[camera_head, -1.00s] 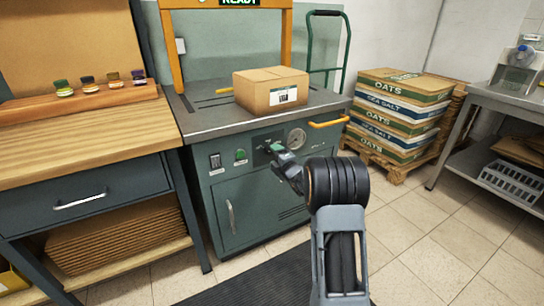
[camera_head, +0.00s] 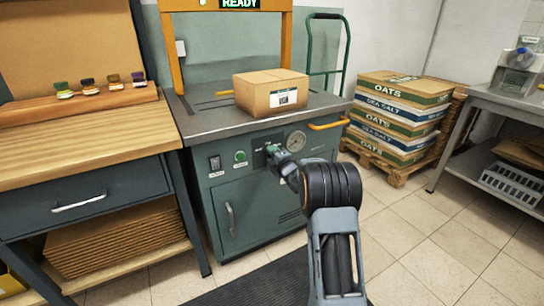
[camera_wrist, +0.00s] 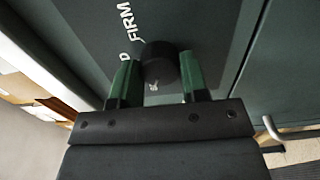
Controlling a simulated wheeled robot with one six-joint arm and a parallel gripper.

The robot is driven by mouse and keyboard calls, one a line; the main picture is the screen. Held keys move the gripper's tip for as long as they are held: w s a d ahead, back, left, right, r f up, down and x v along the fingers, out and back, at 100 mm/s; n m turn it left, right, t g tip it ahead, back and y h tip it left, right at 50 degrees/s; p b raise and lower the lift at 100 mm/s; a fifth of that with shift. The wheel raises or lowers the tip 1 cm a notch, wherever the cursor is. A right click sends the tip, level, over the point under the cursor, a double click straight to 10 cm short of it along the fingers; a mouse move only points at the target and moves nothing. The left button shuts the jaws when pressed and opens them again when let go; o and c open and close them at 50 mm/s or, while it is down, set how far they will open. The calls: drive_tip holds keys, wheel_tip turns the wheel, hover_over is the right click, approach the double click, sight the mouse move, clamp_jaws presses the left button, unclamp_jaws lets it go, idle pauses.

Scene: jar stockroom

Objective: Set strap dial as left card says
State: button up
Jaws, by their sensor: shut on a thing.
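The strap dial (camera_wrist: 158,62) is a round black knob on the dark front panel of the strapping machine (camera_head: 225,172). In the wrist view the word FIRM shows beside it, with part of another label nearer the knob and a small white mark close below it. My gripper (camera_wrist: 157,78) has its green fingers on either side of the knob, shut on it. In the head view my gripper (camera_head: 273,151) is at the panel and hides the dial. I cannot make out a card with a setting in either view.
A carton (camera_head: 271,92) sits on the machine top under an orange arch with a READY sign (camera_head: 239,3). A switch (camera_head: 214,163), green button (camera_head: 240,156), gauge (camera_head: 296,141) and orange handle (camera_head: 328,125) are near the dial. A wooden bench (camera_head: 80,137) stands left.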

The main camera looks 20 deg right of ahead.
drive_tip(key=c, duration=0.3)
drive_tip(key=shift+m, duration=0.3)
drive_tip(key=m+p, duration=0.7)
drive_tip(key=m, duration=1.6)
drive_tip(key=shift+p, duration=0.35)
